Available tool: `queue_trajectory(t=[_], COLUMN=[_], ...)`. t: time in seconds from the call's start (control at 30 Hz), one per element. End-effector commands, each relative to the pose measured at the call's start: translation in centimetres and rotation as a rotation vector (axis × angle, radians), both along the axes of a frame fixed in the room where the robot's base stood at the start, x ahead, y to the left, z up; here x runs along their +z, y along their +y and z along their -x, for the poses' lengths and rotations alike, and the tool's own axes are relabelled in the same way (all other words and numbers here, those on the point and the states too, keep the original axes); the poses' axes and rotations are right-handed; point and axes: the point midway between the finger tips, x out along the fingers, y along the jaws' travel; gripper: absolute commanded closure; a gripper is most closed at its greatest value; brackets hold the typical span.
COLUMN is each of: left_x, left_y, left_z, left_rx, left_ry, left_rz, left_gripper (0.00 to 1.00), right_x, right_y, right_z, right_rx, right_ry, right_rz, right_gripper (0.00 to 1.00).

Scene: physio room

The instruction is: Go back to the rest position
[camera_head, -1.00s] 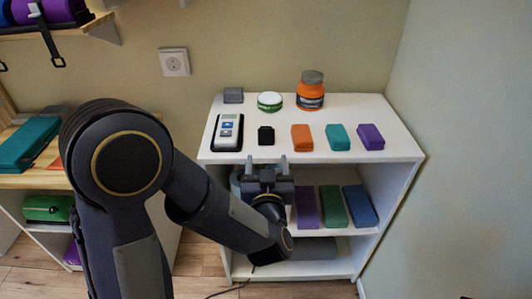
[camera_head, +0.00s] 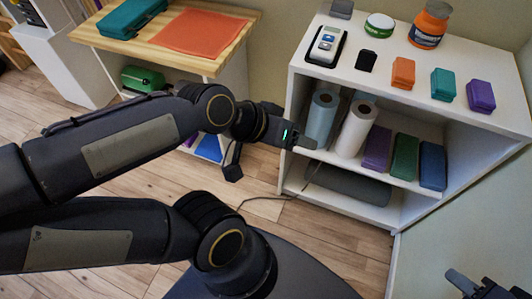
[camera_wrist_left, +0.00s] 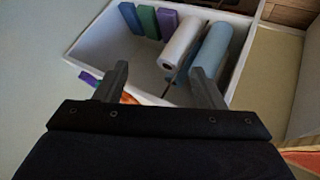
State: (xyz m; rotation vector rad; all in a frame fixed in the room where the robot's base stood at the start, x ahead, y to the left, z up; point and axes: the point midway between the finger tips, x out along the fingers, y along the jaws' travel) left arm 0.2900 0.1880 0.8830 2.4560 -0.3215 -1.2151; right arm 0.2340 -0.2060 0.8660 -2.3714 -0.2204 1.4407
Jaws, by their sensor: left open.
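My left gripper (camera_head: 308,143) is in front of the left side of the white shelf unit (camera_head: 300,88) in the head view. In the left wrist view its two fingers (camera_wrist_left: 160,68) are spread with nothing between them, and the shelf unit appears upside down beyond them. My right gripper (camera_head: 478,286) shows only partly in the bottom right corner of the head view, dark and cut off by the frame edge. Its jaw opening cannot be made out. No object is seen in it.
The shelf top holds a device in a black tray (camera_head: 325,45), an orange jar (camera_head: 429,25) and several small blocks. Below are a blue roll (camera_head: 321,118), a white roll (camera_head: 356,128) and coloured blocks. A wooden table (camera_head: 185,45) stands left. A cable (camera_head: 262,198) crosses the floor.

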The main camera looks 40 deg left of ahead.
Motion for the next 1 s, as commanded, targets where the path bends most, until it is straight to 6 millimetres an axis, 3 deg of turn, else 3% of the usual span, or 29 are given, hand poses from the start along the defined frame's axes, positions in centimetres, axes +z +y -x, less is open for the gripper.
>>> queue_trajectory(t=[0.1,0.2,0.57,0.73,1.0], left_x=[-1.0,-1.5,-1.4,1.9,10.3], left_y=[1.3,1.8,1.9,1.9,1.9], left_z=[3.7,5.3,5.7,5.7,5.7], left_rx=[0.013,0.019,0.017,0.016,0.016], left_ry=[0.107,0.161,0.178,0.177,0.176], left_rz=[-0.037,-0.054,-0.058,-0.057,-0.056], left_gripper=[0.37,0.37,0.37,0.37,0.37], right_x=[0.0,0.0,0.3,3.6,12.0], right_y=[0.0,0.0,0.0,0.0,0.0], right_z=[0.0,0.0,0.0,0.0,0.0], right_rx=[0.0,0.0,0.0,0.0,0.0], right_ry=[0.0,0.0,0.0,0.0,-0.001], right_rz=[0.0,0.0,0.0,0.0,0.0], right_gripper=[0.64,0.64,0.64,0.64,0.64])
